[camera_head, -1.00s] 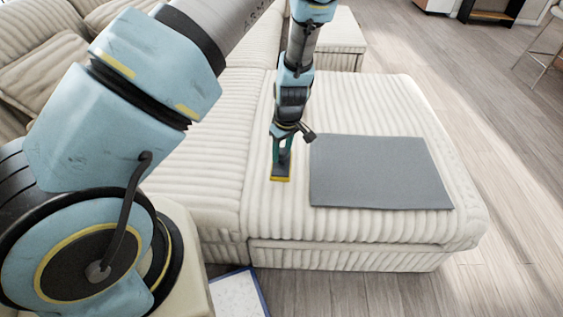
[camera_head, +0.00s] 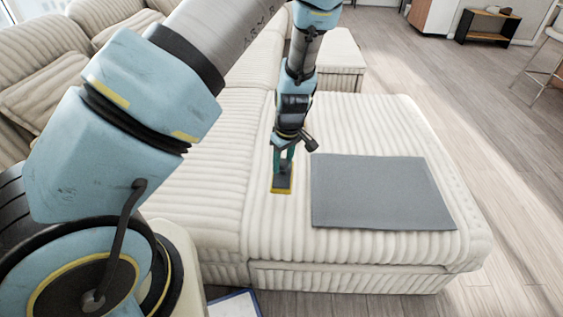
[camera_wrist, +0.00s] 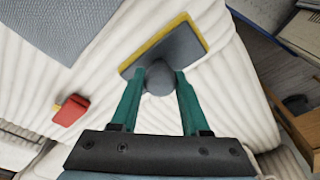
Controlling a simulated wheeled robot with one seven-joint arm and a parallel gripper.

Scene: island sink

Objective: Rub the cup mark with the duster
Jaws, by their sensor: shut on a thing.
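The duster is a grey pad with a yellow edge (camera_wrist: 190,46) and a round grey knob. In the head view the duster (camera_head: 281,187) is at the ottoman seat of the cream ribbed sofa, left of the grey mat. My gripper (camera_wrist: 159,75) has its two green fingers shut on the knob. In the head view my gripper (camera_head: 282,164) points down over the seat. The pad looks at or just above the fabric; I cannot tell if it touches. I cannot make out a cup mark in either view.
The flat grey mat (camera_head: 380,193) lies just right of the duster. A small red object (camera_wrist: 69,111) lies on the cream fabric in the wrist view. A blue-edged white item (camera_head: 235,305) is on the floor in front. The wood floor at right is open.

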